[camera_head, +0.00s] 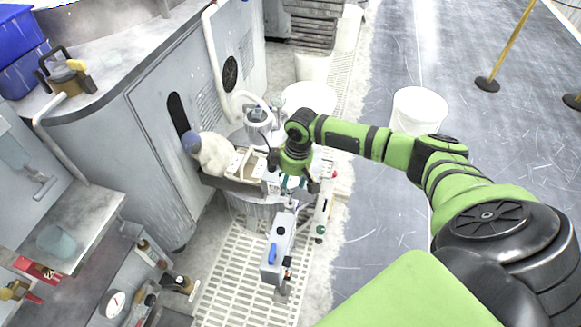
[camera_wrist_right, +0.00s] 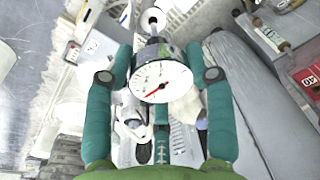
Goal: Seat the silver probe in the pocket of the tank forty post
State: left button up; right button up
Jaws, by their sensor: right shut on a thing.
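My right gripper (camera_head: 290,187) reaches down among the machines in the head view. In the right wrist view its two teal fingers (camera_wrist_right: 160,75) close around a dial instrument (camera_wrist_right: 157,82) with a round white face, red needle and dark metal rim. I cannot tell whether this is the silver probe. In the head view the held thing is too small to make out. A grey box on a post (camera_head: 280,245), with a blue patch, stands just below the gripper. My left gripper is not in view.
A slim white stand (camera_head: 322,215) with red and green knobs is close on the gripper's right. A grey cabinet (camera_head: 185,115) stands to the left. White buckets (camera_head: 418,110) stand behind. The grated floor (camera_head: 235,275) is open in front.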

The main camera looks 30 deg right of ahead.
jog(key=shift+f+b, duration=1.45)
jog(key=shift+f, duration=1.6)
jog(key=o, duration=1.3)
jog(key=shift+c, duration=0.2)
jog(key=shift+r, duration=0.1)
jog(key=r, duration=0.8)
jog(key=s+d+r, duration=0.1)
jog(key=r, duration=0.2)
jog(key=shift+r, duration=0.4)
